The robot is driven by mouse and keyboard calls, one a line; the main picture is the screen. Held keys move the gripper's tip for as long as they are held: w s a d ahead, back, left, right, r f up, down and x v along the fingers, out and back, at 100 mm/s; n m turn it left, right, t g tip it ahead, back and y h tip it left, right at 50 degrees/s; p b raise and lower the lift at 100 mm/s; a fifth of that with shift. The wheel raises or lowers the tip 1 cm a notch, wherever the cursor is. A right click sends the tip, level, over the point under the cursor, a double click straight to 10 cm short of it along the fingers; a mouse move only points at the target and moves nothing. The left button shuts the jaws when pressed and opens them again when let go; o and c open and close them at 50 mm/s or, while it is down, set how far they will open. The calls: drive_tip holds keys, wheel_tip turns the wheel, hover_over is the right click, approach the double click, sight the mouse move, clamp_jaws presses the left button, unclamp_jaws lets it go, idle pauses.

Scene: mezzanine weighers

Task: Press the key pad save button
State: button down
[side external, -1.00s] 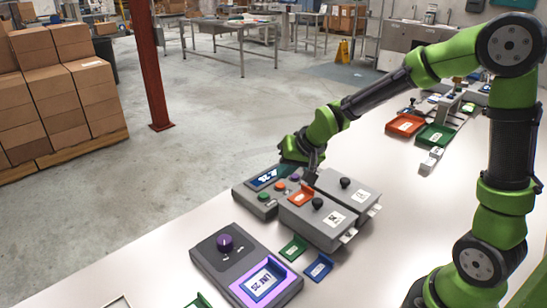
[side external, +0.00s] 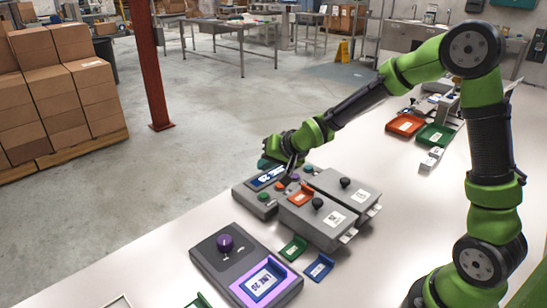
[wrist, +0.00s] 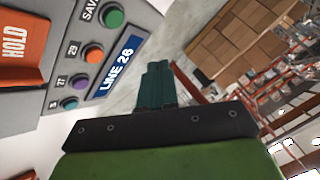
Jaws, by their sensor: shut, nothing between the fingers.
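The grey key pad (side external: 243,197) lies on the white bench, with a blue display reading LINE 26 (wrist: 116,63). The green save button (side external: 264,197) is at its near end; in the wrist view it is the green button (wrist: 111,16) marked SAVE, at the top. An orange button (wrist: 94,53), a purple button (wrist: 80,81) and a teal button (wrist: 69,102) line up with it. My gripper (side external: 267,162) is shut and empty, by the far, display side of the pad. In the wrist view its fingertips (wrist: 158,65) are right of the display, apart from the save button.
Two grey boxes with black knobs (side external: 318,203) stand right beside the pad; an orange HOLD tag (wrist: 22,48) lies close to its buttons. A console with a purple knob (side external: 225,243) is in front. Small green and blue trays lie between.

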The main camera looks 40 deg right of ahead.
sight(267, 196)
drive_tip(key=shift+f, duration=3.3)
drive_tip(key=shift+f, duration=0.4)
drive_tip(key=shift+f, duration=0.45)
drive_tip(key=shift+r, duration=0.85)
drive_tip(key=shift+r, duration=2.55)
